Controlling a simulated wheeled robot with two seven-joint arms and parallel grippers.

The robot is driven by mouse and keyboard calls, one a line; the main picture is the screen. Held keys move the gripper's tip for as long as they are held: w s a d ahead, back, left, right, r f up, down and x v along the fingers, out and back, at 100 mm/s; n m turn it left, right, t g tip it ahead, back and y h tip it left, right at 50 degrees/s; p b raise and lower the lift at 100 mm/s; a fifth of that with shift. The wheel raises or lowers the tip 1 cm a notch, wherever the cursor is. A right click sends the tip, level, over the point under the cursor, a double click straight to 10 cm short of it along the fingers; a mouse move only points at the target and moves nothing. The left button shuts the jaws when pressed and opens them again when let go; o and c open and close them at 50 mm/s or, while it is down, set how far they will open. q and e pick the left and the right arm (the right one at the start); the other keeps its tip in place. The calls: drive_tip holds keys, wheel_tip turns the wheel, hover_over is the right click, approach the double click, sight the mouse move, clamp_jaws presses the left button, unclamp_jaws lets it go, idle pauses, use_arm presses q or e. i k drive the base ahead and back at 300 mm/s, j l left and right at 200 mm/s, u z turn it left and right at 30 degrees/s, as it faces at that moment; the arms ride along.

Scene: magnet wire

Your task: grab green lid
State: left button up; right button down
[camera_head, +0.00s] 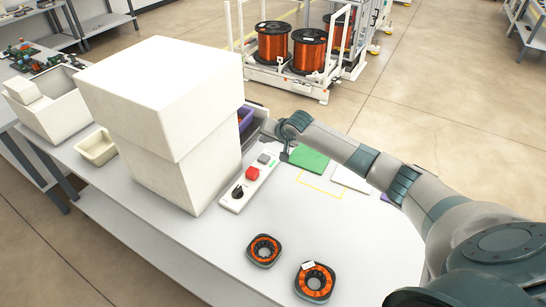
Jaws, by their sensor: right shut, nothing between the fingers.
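The green lid (311,160) lies flat on the white table, near the far edge and to the right of the control strip. My right arm comes in from the right and reaches over the table behind the lid. My right gripper (285,153) is small in the view, shut and empty, just left of the green lid and apart from being around it. I cannot tell whether it touches the lid. My left gripper is out of view.
A white lid (351,179) and a partly hidden purple lid (384,198) lie right of the green one. A control strip with a red button (252,173) and a large white machine (170,110) stand left. Two copper-wound rings (264,250) (315,281) lie in front.

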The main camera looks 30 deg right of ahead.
sight(304, 157)
drive_tip(key=z, duration=1.25)
drive_tip(key=k, duration=0.2)
